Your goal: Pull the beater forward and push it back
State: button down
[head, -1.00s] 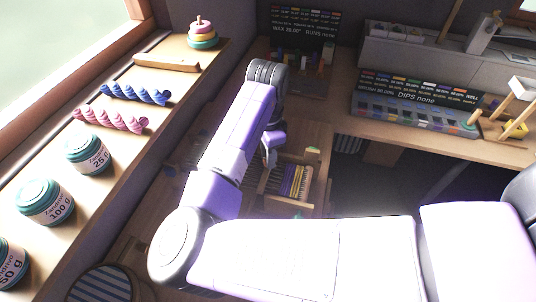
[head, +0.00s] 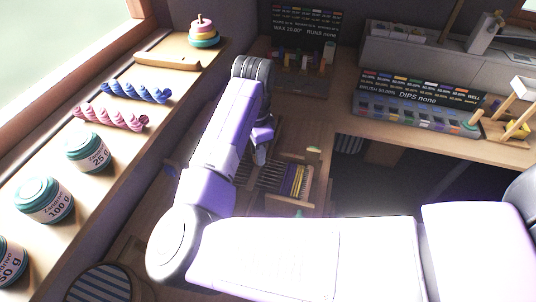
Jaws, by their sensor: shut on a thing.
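A small wooden loom (head: 290,203) stands on the bench in the middle of the head view. Its dark threads (head: 270,176) run across it, and a yellow and purple woven strip (head: 298,181) lies at its right end. My gripper (head: 261,157) is over the left part of the loom, pointing down, and is shut on the beater. The beater itself is mostly hidden behind my gripper and arm, so its exact tilt cannot be told.
A window shelf on the left holds jars (head: 88,152), a pink skein (head: 110,117), a blue skein (head: 137,92) and a stacked ring toy (head: 203,34). A colour rack (head: 415,112) and a wooden stand (head: 506,120) are on the right bench. A dark board (head: 305,35) stands behind.

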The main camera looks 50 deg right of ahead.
jog(key=w, duration=0.1)
jog(key=w+a, duration=0.1)
jog(key=w, duration=0.2)
jog(key=shift+w+a, duration=0.3)
jog(key=shift+a, duration=0.05)
jog(key=c, duration=1.1)
grip_release()
jog(key=shift+c, duration=0.2)
notch_tip(320, 180, up, 8)
jog(key=b, duration=0.1)
jog(key=shift+f, duration=0.1)
